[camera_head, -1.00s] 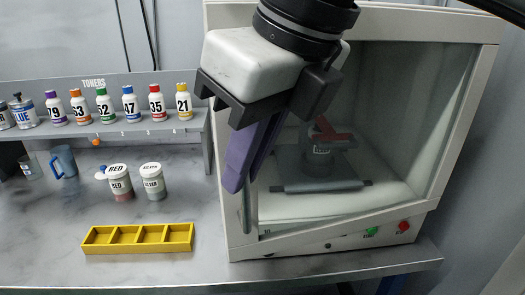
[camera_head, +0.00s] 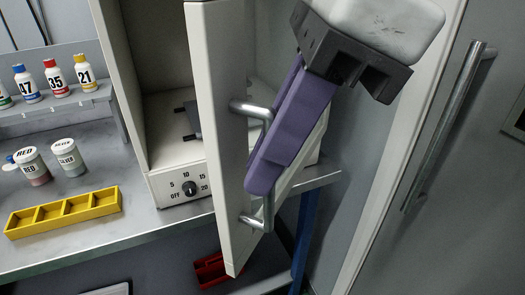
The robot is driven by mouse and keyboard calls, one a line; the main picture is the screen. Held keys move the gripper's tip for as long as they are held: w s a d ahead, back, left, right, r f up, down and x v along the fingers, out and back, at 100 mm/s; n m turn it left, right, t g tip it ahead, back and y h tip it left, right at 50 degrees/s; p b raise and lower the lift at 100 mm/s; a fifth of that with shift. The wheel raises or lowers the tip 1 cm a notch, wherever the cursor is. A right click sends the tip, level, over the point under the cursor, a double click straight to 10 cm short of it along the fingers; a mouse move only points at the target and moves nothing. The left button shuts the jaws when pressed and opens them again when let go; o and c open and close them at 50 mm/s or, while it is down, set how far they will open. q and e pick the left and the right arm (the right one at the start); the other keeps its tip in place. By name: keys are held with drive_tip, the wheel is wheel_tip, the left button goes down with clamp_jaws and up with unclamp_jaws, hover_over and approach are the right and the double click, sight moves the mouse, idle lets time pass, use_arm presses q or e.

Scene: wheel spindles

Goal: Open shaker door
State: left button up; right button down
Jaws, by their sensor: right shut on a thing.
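The shaker (camera_head: 165,187) is a pale box on the bench with a dial (camera_head: 190,188) on its front. Its door (camera_head: 217,80) is swung wide open, seen nearly edge-on, and sticks out past the bench front. The metal bar handle (camera_head: 254,108) is on the door's right-facing side. My right gripper (camera_head: 260,187) comes from the upper right, its purple fingers shut on the handle. The fingers hide the middle of the bar. The interior shows left of the door, with part of a dark fitting; the rest is hidden behind the door. My left gripper is not in view.
On the bench stand a yellow divided tray (camera_head: 65,212), a RED jar (camera_head: 32,166) and a SILVER jar (camera_head: 68,158). Toner bottles (camera_head: 55,78) line the shelf. A red bin (camera_head: 211,270) sits below. A grey door with a long handle (camera_head: 447,120) is at right.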

drive_tip(key=c, duration=2.1)
unclamp_jaws()
drive_tip(key=shift+r, duration=0.1)
drive_tip(key=v, duration=1)
drive_tip(key=shift+d, duration=0.15)
